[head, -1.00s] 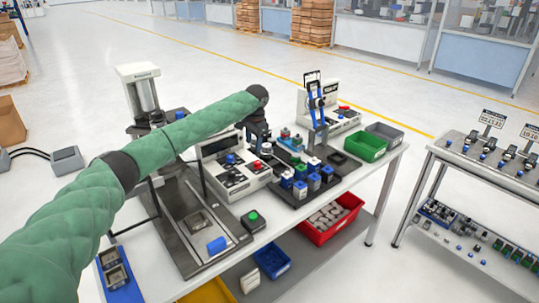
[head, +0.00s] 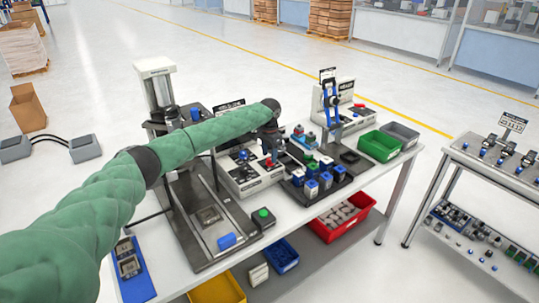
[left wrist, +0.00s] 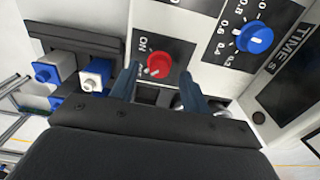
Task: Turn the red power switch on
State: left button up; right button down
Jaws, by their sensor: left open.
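In the head view the red switch (head: 268,162) is small and partly covered by my gripper. My left gripper (left wrist: 160,73) is open, its two dark blue fingertips on either side of the knob in the wrist view. Whether they touch it cannot be told. In the head view my left gripper (head: 270,147) hangs over the front right of the control box (head: 250,182). My right gripper is not in view.
A blue timer dial (left wrist: 254,37) sits right of the switch. A black tray with blue and white blocks (head: 312,187) stands right of the control box. A green button box (head: 263,216) lies in front. Green (head: 380,146) and grey bins (head: 400,134) stand at the table's right.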

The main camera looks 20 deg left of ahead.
pick_arm(q)
jog(key=shift+f, duration=1)
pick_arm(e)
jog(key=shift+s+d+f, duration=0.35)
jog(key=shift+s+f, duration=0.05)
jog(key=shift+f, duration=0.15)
pick_arm(q)
jog(key=shift+d, duration=0.1)
jog(key=c, duration=1)
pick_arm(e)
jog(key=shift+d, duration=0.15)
